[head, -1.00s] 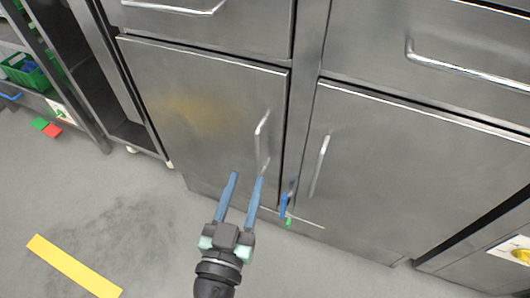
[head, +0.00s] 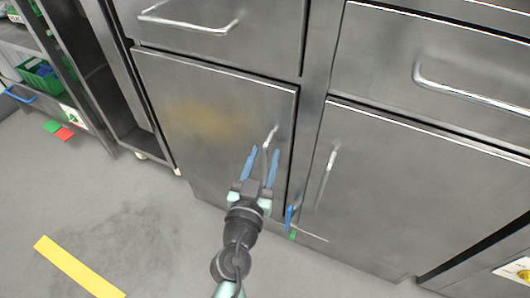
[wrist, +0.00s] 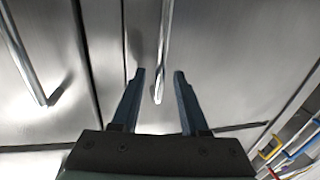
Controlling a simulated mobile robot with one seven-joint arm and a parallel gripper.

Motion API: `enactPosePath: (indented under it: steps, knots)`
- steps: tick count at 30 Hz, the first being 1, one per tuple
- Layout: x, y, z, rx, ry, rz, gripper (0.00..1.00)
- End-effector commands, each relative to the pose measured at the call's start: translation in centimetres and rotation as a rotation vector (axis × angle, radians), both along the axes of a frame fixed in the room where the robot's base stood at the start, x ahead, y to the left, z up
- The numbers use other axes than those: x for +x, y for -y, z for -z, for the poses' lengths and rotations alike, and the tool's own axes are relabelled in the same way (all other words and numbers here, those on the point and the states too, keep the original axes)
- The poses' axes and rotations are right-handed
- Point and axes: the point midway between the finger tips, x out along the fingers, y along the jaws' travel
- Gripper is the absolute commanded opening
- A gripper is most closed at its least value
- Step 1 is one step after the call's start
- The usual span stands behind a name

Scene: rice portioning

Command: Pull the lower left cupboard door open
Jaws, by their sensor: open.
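The lower left cupboard door (head: 200,110) is a flat steel panel and looks shut. Its upright bar handle (head: 270,135) is near the door's right edge. My gripper (head: 262,150) is open at this handle, with its two blue fingers on either side of the bar's lower part in the head view. In the wrist view the lower end of the handle (wrist: 162,70) shows between the two spread fingertips (wrist: 160,72). Whether the fingers touch the bar cannot be told. My gripper partly hides the handle's lower part in the head view.
The lower right door (head: 420,190) has its own upright handle (head: 327,175). Drawers with bar handles (head: 190,25) sit above. A small blue and green item (head: 291,220) is by the door gap. An open shelf rack with a green bin (head: 40,78) stands left.

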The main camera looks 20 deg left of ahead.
Motion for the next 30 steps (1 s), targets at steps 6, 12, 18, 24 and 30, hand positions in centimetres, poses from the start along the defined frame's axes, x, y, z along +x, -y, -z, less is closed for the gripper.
enactPosePath:
  steps: [6,12,18,24,30]
  knots:
    - [0.97,-0.13,-0.02,0.0,0.0,0.0,0.44]
    - [0.98,-0.13,-0.01,0.0,0.0,0.0,0.44]
    - [0.96,-0.13,-0.01,0.0,0.0,0.0,0.14]
    - [0.94,-0.12,-0.01,0.0,0.0,0.0,0.0]
    - [0.94,-0.12,-0.01,0.0,0.0,0.0,0.0]
